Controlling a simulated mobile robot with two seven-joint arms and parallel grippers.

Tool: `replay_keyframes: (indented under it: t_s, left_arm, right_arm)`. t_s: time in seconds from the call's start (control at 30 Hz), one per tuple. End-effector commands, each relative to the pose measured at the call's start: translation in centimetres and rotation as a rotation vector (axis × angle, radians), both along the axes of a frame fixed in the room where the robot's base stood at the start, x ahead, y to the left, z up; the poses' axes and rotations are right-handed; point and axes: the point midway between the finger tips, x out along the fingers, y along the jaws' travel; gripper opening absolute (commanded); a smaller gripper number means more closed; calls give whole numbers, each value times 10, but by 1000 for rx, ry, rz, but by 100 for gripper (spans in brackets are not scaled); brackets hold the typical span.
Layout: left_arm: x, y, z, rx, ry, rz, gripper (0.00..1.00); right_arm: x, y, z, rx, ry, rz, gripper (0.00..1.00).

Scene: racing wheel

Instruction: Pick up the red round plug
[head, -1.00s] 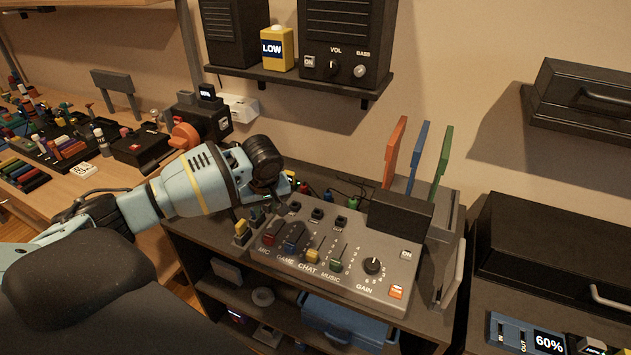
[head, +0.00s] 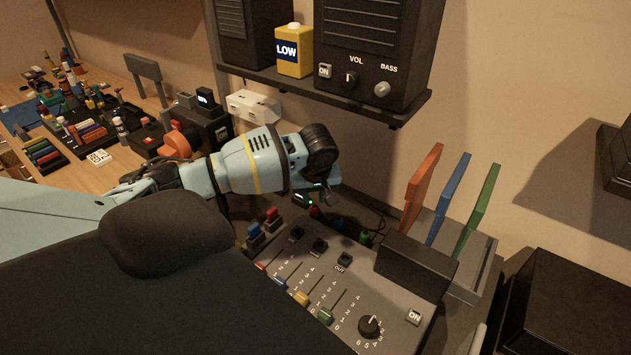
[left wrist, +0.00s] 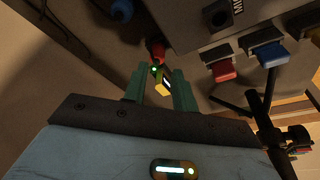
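The red round plug (head: 314,211) lies behind the sound mixer's (head: 405,290) back left part, left of a blue plug (head: 337,222) and a green plug (head: 365,237). In the left wrist view the red plug (left wrist: 157,50) shows just beyond the fingertips. My left gripper (left wrist: 158,82) is open, its two teal fingers apart. A small yellow and dark piece with a green light (left wrist: 162,86) shows between the fingers; I cannot tell whether it touches them. In the head view my left gripper (head: 325,190) is over the plug row, its fingers partly hidden. My right gripper is not in view.
A shelf (head: 330,90) with speakers and a yellow LOW box (head: 294,52) hangs above the left hand. Upright orange, blue and green panels (head: 422,185) stand to the right. A cluttered wooden desk (head: 60,185) is at left. Dark cables lie behind the plugs.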

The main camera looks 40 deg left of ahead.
Motion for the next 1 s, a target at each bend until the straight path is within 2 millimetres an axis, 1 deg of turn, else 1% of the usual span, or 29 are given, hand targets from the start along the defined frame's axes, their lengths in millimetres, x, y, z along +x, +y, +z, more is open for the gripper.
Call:
replay_keyframes:
  t_s: [0.03, 0.1, 0.27, 0.33, 0.5, 0.63, 0.73, 0.97, 1.0]
  left_arm:
    - [0, 1, -9, 0, 5, 1, 27]
    - [2, 3, -14, 0, 4, 1, 27]
    - [3, 3, -16, 1, 1, 0, 27]
    - [4, 5, -21, 1, 3, 1, 27]
    - [10, 11, -44, 0, 5, 2, 27]
    - [12, 14, -59, 1, 4, 1, 27]
    - [14, 15, -64, 0, 1, 0, 27]
    - [14, 15, -63, 0, 0, 0, 27]
    - [14, 15, -63, 0, 0, 0, 24]
  right_arm:
    - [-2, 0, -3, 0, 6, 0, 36]
    - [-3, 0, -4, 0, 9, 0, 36]
    - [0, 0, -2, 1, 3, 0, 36]
    - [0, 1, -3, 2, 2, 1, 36]
    - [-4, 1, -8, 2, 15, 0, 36]
    - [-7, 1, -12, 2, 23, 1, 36]
    - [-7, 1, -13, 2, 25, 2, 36]
    - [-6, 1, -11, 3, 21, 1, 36]
    - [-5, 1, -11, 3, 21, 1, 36]
